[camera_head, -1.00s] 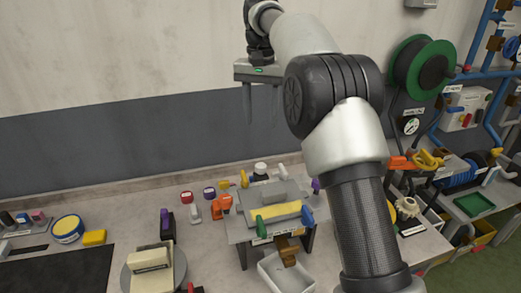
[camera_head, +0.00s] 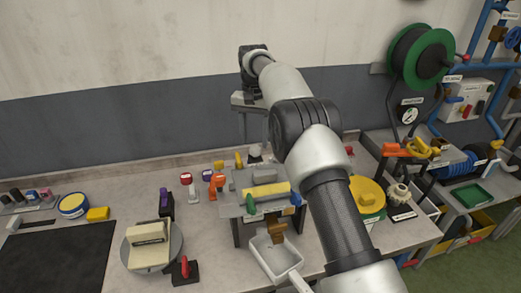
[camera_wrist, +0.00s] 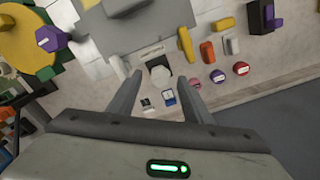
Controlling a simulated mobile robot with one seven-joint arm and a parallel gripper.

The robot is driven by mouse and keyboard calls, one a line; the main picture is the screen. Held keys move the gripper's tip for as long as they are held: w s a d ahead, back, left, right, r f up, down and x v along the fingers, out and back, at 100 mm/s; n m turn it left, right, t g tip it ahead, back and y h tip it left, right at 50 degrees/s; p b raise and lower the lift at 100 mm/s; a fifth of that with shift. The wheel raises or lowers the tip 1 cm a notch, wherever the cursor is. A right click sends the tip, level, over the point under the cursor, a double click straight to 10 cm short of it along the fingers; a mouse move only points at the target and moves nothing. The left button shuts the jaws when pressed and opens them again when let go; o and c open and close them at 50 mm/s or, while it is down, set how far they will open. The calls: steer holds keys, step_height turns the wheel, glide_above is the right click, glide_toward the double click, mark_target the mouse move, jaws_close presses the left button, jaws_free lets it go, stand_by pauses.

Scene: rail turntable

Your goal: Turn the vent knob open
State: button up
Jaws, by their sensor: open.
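No label that I can read names the vent knob, so I cannot tell surely which part it is. A white knob-like piece (camera_wrist: 160,75) with a small label plate (camera_wrist: 152,49) shows between the fingers in the wrist view. In the head view a pale piece (camera_head: 255,153) stands at the back of the bench, below my gripper (camera_head: 255,130). My gripper (camera_wrist: 160,77) is open and empty, its two fingers apart on either side of the white piece in the picture. I see no contact.
A raised grey stand (camera_head: 228,207) with a yellow block (camera_head: 267,190) is in front of my gripper. Red (camera_wrist: 242,68) and purple (camera_wrist: 217,75) caps and an orange piece (camera_wrist: 207,51) stand close by. A yellow disc (camera_head: 368,197) is at right. The wall is behind.

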mark_target(255, 149)
steer(key=shift+f, duration=1.75)
steer(key=c, duration=1.1)
steer(key=shift+o, duration=0.2)
